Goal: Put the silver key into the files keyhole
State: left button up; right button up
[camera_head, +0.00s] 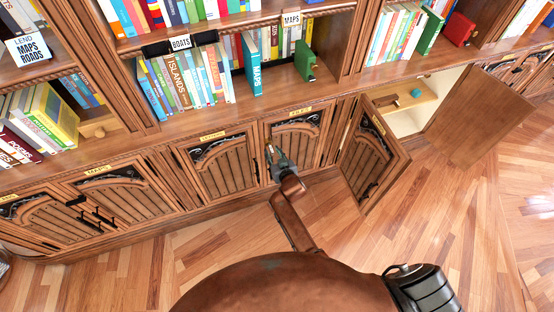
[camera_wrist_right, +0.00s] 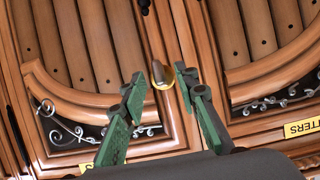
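My right gripper (camera_head: 273,153) is at the seam between the letters door (camera_head: 218,170) and the files door (camera_head: 303,143). In the right wrist view its two green fingers (camera_wrist_right: 160,82) stand apart, so it is open. A small silver piece, apparently the silver key (camera_wrist_right: 157,76), shows between the fingertips against a round gold fitting (camera_wrist_right: 166,85), apparently the files keyhole. The right finger is close to it; I cannot tell whether they touch. How deep the key sits is hidden. My left gripper is out of view.
A cabinet door (camera_head: 372,160) stands open right of the files door, and another open door (camera_head: 480,115) lies beyond an open compartment with a shelf (camera_head: 405,100). Bookshelves run above the cabinets. The wooden floor (camera_head: 450,205) in front is clear.

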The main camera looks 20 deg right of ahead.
jog(key=v, duration=1.1)
jog(key=shift+s, duration=0.1)
jog(key=s+d+f+g+p, duration=0.1)
jog(key=s+f+g, duration=0.1)
jog(key=s+f, duration=0.65)
jog(key=s+d+f+n+g+p, duration=0.15)
jog(key=s+f, duration=0.45)
jog(key=f, duration=0.6)
jog(key=s+d+f+g, duration=0.25)
jog(key=s+f, duration=0.45)
jog(key=f, duration=0.4)
pick_arm(q)
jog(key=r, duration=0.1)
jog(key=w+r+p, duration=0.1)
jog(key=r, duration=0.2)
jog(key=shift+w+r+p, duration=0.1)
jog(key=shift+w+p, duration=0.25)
jog(key=shift+p, duration=0.05)
pick_arm(e)
jog(key=s+d+f+g, duration=0.2)
jog(key=s+d+f, duration=0.1)
jog(key=s, duration=1)
jog(key=s+d+f+g, duration=0.2)
jog(key=s+f, duration=0.4)
jog(key=s, duration=0.8)
jog(key=s+d+f+g, duration=0.3)
jog(key=s+f, duration=0.1)
jog(key=s, duration=0.9)
jog(key=shift+d+f+h, duration=0.3)
jog(key=shift+d+f, duration=0.05)
